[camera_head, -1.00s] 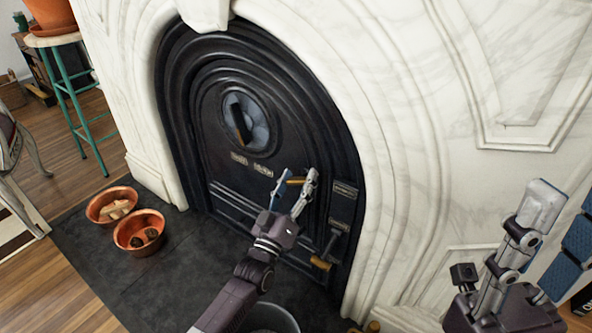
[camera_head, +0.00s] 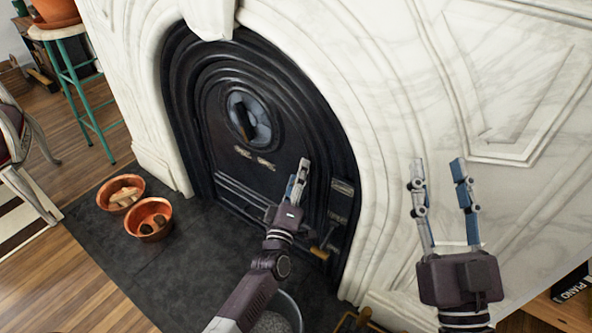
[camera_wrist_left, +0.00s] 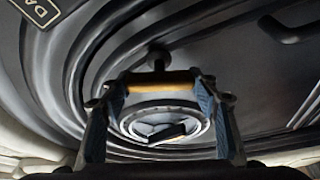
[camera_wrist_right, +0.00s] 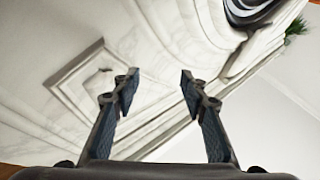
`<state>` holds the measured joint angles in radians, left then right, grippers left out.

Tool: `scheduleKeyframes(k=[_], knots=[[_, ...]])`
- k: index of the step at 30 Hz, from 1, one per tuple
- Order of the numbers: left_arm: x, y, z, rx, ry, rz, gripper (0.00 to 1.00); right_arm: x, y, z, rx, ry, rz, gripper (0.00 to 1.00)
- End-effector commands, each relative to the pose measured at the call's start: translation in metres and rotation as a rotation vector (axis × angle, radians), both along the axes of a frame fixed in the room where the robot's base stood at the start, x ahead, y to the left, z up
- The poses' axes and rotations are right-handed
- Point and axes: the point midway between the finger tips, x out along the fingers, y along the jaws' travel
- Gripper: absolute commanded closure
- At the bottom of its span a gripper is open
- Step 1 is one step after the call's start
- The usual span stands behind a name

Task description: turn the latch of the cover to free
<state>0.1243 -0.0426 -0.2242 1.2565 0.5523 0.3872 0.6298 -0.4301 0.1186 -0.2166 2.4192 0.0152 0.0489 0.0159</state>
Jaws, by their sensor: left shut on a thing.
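The black arched iron cover (camera_head: 215,135) stands in the marble fireplace. A round glazed port (camera_head: 248,118) with a dark bar is in its upper part. My left gripper (camera_head: 299,178) is at the cover's right half, below and right of the port. In the left wrist view my left gripper (camera_wrist_left: 163,88) is shut on the latch's brass grip (camera_wrist_left: 163,82), which lies crosswise between the fingertips. In the head view the fingers hide this grip. My right gripper (camera_head: 438,172) is open and empty in front of the marble at right; its spread fingers show in the right wrist view (camera_wrist_right: 157,85).
A lever with a brass end (camera_head: 320,253) sits low on the cover, below my left gripper. Two copper bowls (camera_head: 149,218) stand on the dark hearth (camera_head: 100,240) at left. A bucket (camera_head: 285,308) stands below my left arm. The marble surround (camera_head: 400,90) borders the cover.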

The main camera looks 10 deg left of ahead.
Motion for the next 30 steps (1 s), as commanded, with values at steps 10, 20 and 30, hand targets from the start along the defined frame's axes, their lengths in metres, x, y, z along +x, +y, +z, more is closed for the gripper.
scheduleKeyframes(k=[10,20,30], knots=[[0.000,-0.004,0.003,-0.192,0.077,-0.006,0.88,0.017,-0.010,-0.110,-0.137,0.514,-0.032,0.60],[0.000,-0.004,0.002,-0.323,0.131,-0.007,0.88,-0.012,-0.028,-0.188,-0.223,0.872,-0.053,0.60],[0.000,-0.005,0.001,-0.381,0.153,-0.009,0.88,-0.034,-0.037,-0.219,-0.258,1.027,-0.062,0.60]])
